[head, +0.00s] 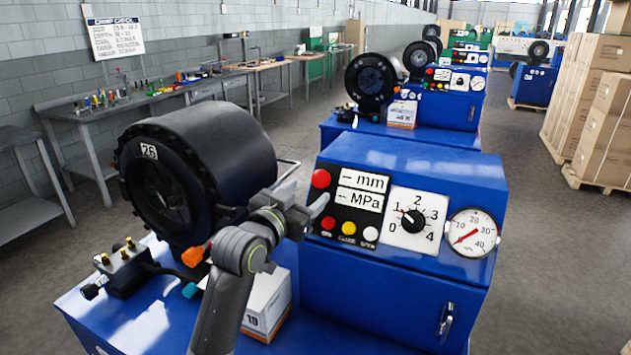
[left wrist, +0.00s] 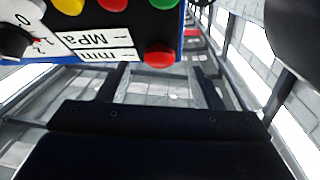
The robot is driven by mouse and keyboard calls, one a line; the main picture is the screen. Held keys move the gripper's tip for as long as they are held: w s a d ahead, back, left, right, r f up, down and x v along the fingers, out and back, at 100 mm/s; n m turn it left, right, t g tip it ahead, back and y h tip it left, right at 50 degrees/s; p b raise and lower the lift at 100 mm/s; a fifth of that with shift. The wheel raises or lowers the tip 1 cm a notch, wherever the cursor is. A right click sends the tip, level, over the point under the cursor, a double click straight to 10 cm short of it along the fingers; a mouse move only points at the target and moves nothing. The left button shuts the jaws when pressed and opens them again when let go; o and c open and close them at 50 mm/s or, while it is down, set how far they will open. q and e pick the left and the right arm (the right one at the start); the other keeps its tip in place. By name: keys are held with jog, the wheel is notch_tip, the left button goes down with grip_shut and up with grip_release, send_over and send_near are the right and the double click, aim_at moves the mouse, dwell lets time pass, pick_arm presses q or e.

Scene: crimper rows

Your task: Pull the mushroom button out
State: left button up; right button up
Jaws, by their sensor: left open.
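The red mushroom button (head: 321,178) sits at the upper left corner of the blue control panel, beside the "mm" display. My left gripper (head: 313,203) is open, just below and left of the button in the head view. The gripper hides part of the panel's left edge. I cannot tell whether the fingers touch the button. My right gripper is not in view.
Small red, yellow and white buttons, a selector dial (head: 413,218) and a pressure gauge (head: 473,233) share the panel. A black crimper head (head: 160,190) marked 26 stands left. Similar machines stand in a row behind.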

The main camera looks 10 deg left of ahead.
aim_at(318, 184)
pick_arm(q)
jog(key=shift+p+x, duration=0.45)
jog(key=shift+x, duration=1.95)
grip_shut()
jog(key=shift+s+r+p, duration=0.2)
jog(key=shift+r+p, duration=0.1)
jog(key=shift+p, duration=0.25)
jog(key=shift+s, duration=0.25)
jog(key=shift+c, duration=1.8)
grip_release()
jog(key=o, duration=0.4)
jog(key=shift+s+a, duration=0.1)
jog(key=shift+c, duration=0.2)
